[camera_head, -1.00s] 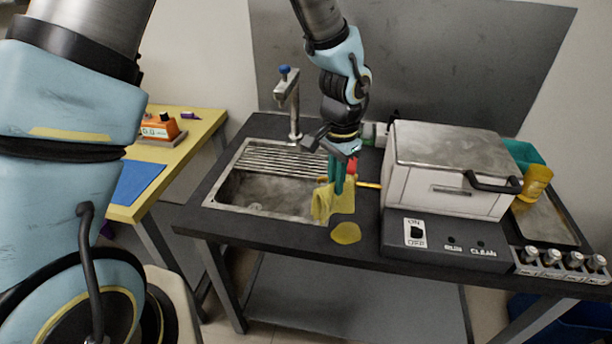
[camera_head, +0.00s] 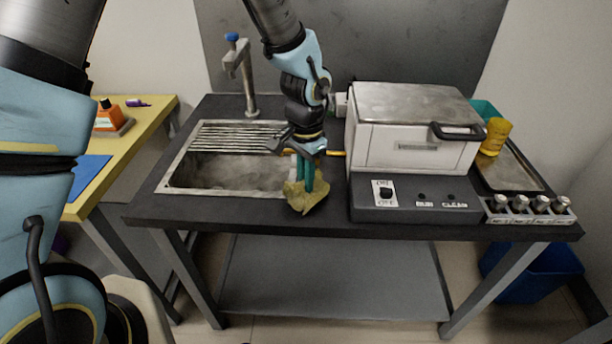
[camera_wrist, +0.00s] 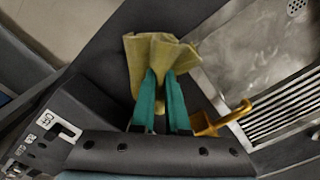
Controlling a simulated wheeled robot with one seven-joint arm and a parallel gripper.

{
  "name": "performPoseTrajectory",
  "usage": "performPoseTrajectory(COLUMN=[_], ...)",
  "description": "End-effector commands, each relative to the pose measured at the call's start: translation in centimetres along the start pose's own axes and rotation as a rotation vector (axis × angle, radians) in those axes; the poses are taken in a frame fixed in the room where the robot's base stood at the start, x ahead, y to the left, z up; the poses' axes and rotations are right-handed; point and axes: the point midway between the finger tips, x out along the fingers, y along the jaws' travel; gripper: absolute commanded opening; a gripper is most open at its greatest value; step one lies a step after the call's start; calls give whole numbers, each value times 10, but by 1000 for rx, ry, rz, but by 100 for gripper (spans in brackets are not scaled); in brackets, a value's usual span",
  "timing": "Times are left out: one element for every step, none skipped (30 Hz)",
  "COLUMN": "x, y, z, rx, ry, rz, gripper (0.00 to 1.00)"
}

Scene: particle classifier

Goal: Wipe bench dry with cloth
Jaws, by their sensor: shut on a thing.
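My gripper (camera_head: 306,182) has teal fingers and is shut on a yellow cloth (camera_head: 302,203). It points down at the front strip of the dark bench (camera_head: 335,208), between the sink and the white machine. The cloth is bunched and flared, and looks to be against the bench top near its front edge. In the wrist view the cloth (camera_wrist: 158,54) fans out beyond the fingertips. No wet patch shows now; the cloth covers that part of the bench.
The sink (camera_head: 178,178) with its tap (camera_head: 246,80) is on the left. The white machine (camera_head: 412,148) and its switch panel (camera_head: 425,205) stand close on the right. A yellow-orange hooked thing (camera_wrist: 222,120) lies near the sink. A vial rack (camera_head: 528,211) is far right.

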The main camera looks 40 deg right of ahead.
Motion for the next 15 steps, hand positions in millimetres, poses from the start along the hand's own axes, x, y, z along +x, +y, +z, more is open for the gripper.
performPoseTrajectory(x=[2,2,1,1,1,1,1,1,1,1,1,1,1,1,1], y=[0,0,0,0,0,0,0,0,0,0,0,0,0,0,0], z=[0,0,0,0,0,0,0,0,0,0,0,0,0,0,0], rx=[0,0,0,0,0,0,0,0,0,0,0,0,0,0,0], ry=[0,0,1,0,0,0,0,0,0,0,0,0,1,0,1], rz=[0,0,0,0,0,0,0,0,0,0,0,0,0,0,0], gripper=[0,0,15,18,21,26,29,33,37,40,44,48,52,55,60])
